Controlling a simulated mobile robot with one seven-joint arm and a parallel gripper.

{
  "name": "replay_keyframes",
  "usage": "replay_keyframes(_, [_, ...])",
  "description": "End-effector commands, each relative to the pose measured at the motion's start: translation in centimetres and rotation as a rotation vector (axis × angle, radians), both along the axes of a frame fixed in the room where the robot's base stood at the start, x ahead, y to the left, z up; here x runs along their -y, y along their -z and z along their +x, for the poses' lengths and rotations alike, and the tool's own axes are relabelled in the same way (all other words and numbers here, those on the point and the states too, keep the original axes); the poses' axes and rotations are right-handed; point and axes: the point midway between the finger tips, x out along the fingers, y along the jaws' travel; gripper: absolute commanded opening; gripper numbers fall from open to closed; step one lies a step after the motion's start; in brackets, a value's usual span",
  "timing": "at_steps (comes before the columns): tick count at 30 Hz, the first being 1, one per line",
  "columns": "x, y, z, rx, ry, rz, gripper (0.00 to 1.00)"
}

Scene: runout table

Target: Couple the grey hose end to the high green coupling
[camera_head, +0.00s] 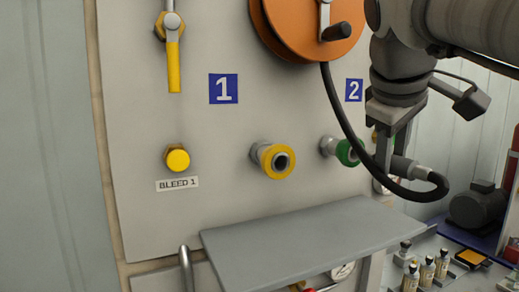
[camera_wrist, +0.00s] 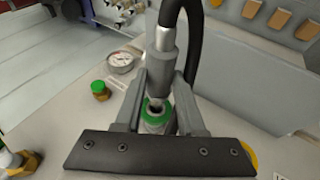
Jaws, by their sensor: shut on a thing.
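My gripper (camera_head: 386,165) is shut on the grey hose end (camera_head: 408,169), which also shows between the fingers in the wrist view (camera_wrist: 164,62). A black hose (camera_head: 345,115) runs from it in a loop up to the orange reel. The green coupling (camera_head: 348,152) sticks out of the panel below the number 2 sign, left of my gripper. In the wrist view the green-ringed coupling (camera_wrist: 156,119) lies beyond the fingertips, roughly in line with the hose end. The hose tip is partly hidden by the fingers; I cannot tell whether it touches the coupling.
A yellow coupling (camera_head: 276,160) sits left of the green one. The orange reel (camera_head: 295,28) hangs above. A grey shelf (camera_head: 300,238) juts out below. A gauge (camera_wrist: 121,62) and a green-topped brass fitting (camera_wrist: 99,91) are beside the coupling.

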Motion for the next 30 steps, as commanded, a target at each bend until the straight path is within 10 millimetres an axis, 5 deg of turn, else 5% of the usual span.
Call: replay_keyframes(30, [-0.5,-0.1,1.3,0.001,-0.001,-0.001,0.00])
